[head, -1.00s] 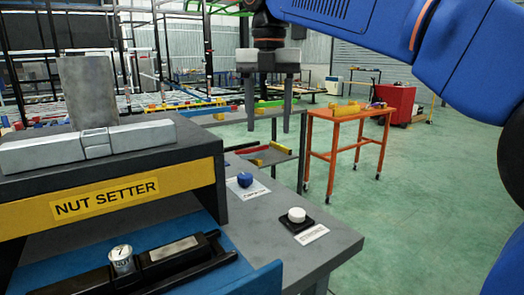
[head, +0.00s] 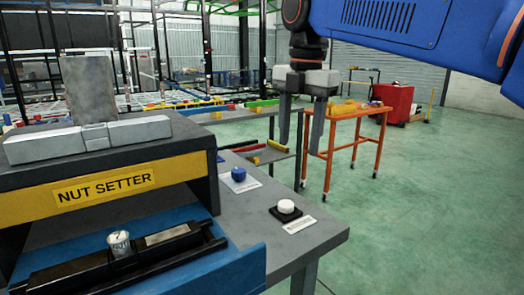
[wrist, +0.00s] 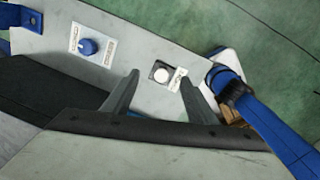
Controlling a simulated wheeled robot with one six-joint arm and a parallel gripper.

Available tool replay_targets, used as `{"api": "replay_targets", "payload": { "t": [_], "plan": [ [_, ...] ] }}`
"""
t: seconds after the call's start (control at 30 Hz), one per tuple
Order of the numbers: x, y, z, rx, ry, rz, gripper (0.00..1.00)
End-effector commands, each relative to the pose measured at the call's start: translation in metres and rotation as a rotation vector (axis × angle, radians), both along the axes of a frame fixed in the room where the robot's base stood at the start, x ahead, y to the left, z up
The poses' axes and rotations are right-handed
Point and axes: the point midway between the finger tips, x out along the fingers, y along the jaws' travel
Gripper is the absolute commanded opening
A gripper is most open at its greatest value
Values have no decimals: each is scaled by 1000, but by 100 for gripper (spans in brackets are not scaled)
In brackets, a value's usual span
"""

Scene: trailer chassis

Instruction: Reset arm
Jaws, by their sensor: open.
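My gripper (head: 301,140) hangs from my blue arm, above and behind the right side of the grey bench in the head view. Its two fingers point down and stand apart, with nothing between them. In the wrist view my gripper (wrist: 160,97) is open over the bench top, with the white push button (wrist: 160,74) showing between the fingers. The white button also shows in the head view (head: 286,207) on a black base. A blue knob (head: 238,174) sits further back on the bench, and in the wrist view the blue knob (wrist: 88,46) is left of the fingers.
The nut setter machine (head: 105,190) stands on the left, with a silver cup (head: 119,243) in its black fixture. An orange wheeled table (head: 345,140) and a red cabinet (head: 392,103) stand behind. Green floor (head: 440,200) is open on the right.

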Motion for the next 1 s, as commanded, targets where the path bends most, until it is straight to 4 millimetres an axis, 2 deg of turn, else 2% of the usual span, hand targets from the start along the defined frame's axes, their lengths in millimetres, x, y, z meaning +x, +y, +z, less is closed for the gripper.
{"api": "replay_targets", "payload": {
  "t": [0.27,0.5,0.8,1.0],
  "plan": [
    [-35,-70,-54,81,-53,-572,52],
    [-76,-125,-119,185,-91,-1123,52],
    [-136,-178,-214,363,-122,-1800,52],
    [-171,-200,-273,488,-123,-2170,52]
  ]
}}
